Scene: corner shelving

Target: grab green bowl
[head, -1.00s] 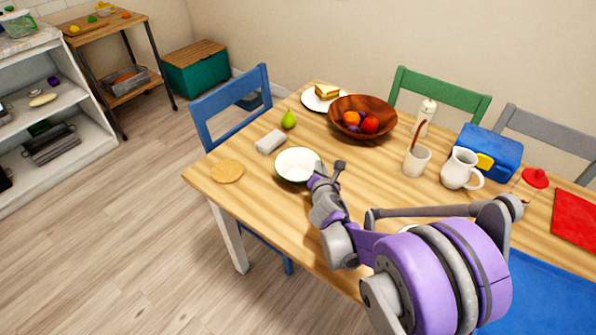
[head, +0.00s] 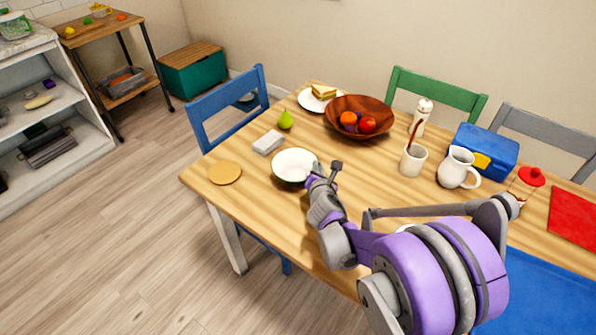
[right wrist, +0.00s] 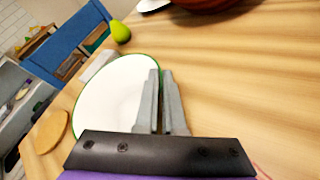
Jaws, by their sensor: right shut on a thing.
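The green bowl (head: 294,166) is white inside with a green rim and stands on the wooden table. It also fills the left middle of the right wrist view (right wrist: 105,97). My right gripper (head: 324,168) is at the bowl's right side, its fingers closed together on the rim. In the right wrist view the two grey fingers (right wrist: 162,100) overlap the bowl's right edge, and the pinched bit of rim is hidden between them. The bowl looks level, and I cannot tell whether it touches the table. My left gripper is not in view.
Left of the bowl are a grey-white block (head: 268,142), a round cork mat (head: 224,173) and a green pear (head: 286,119). Behind it stands a wooden fruit bowl (head: 345,107). A mug (head: 413,160) and a white pitcher (head: 458,168) stand to the right. A blue chair (head: 222,100) is at the table's left end.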

